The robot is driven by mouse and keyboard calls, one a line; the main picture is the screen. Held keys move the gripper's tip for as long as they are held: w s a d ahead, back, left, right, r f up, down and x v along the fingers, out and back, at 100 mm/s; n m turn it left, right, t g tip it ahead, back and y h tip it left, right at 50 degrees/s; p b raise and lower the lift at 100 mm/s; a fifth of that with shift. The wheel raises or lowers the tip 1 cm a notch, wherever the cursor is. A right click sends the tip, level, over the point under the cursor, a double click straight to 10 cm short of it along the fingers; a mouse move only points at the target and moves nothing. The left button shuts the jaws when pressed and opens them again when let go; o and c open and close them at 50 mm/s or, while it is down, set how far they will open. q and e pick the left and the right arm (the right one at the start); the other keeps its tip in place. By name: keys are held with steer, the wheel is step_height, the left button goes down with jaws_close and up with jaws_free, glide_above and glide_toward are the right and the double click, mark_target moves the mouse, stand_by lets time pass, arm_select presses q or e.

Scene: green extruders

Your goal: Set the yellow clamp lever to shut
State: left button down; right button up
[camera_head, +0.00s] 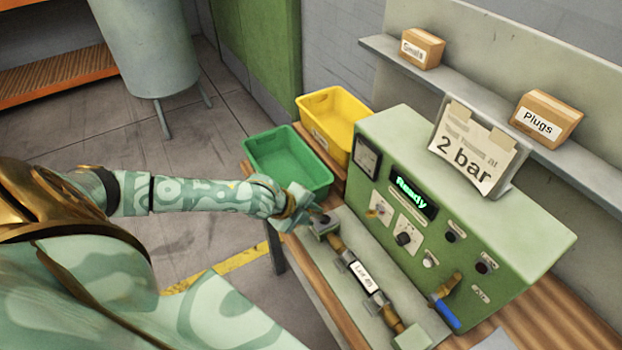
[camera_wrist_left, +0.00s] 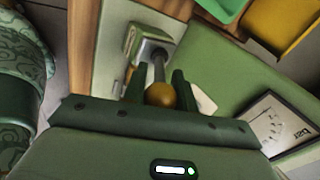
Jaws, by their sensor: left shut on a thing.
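The clamp lever shows in the left wrist view as a grey rod ending in a yellow-orange ball knob (camera_wrist_left: 160,95). The rod runs up to a pale green and grey clamp block (camera_wrist_left: 150,42). My left gripper (camera_wrist_left: 159,80) is shut on the lever, with a dark finger on each side by the knob. In the head view my left gripper (camera_head: 303,206) is at the left end of the bench fixture, by the clamp block (camera_head: 325,225), and hides the lever. My right gripper is in neither view.
A green machine (camera_head: 480,215) reading "Ready" stands behind the fixture. A labelled part (camera_head: 364,276) with brass ends lies along the fixture. A blue-handled valve (camera_head: 445,313) is at the right. A green bin (camera_head: 288,160) and a yellow bin (camera_head: 335,118) stand behind my gripper.

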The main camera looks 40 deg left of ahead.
arm_select(q)
steer(key=shift+s+f, duration=0.1)
steer(key=shift+f, duration=0.05)
steer(key=c, duration=1.1)
jaws_free()
steer(key=shift+c, duration=0.2)
steer(key=p+v, duration=0.2)
steer(key=v, duration=1.4)
steer(key=shift+p, duration=0.3)
